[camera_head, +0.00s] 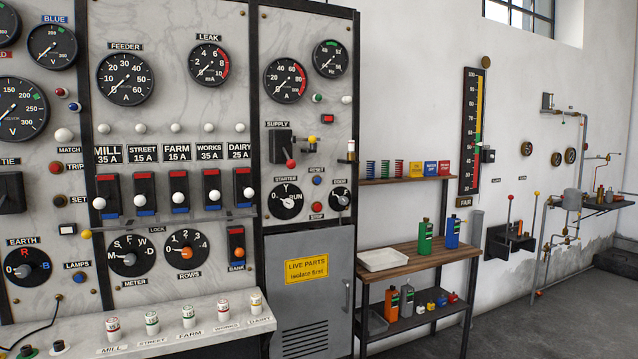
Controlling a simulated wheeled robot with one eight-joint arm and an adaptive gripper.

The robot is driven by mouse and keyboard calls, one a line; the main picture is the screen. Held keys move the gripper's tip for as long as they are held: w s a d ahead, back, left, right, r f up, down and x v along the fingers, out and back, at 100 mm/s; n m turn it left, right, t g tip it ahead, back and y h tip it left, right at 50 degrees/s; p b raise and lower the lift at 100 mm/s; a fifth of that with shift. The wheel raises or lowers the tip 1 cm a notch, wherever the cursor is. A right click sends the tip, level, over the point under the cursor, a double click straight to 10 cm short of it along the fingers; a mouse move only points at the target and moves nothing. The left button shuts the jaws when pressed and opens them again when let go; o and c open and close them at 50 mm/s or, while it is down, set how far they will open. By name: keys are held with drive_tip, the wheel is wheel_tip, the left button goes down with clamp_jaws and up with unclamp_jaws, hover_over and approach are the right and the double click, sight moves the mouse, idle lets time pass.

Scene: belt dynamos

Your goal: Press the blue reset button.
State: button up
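The blue reset button (317,181) is a small round button on the right-hand grey marbled panel, just under a small label that reads RESET. It sits to the upper right of the black starter dial (287,201) and above the red STOP button (317,207). Nothing covers it. At this size I cannot tell whether it is pressed in. My gripper is not in view.
The supply switch (281,146) with its red-tipped lever stands out above. A black knob (340,199) is to the right. A grey cabinet door (308,298) is below. A wooden shelf unit (420,262) with bottles stands right of the panel.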

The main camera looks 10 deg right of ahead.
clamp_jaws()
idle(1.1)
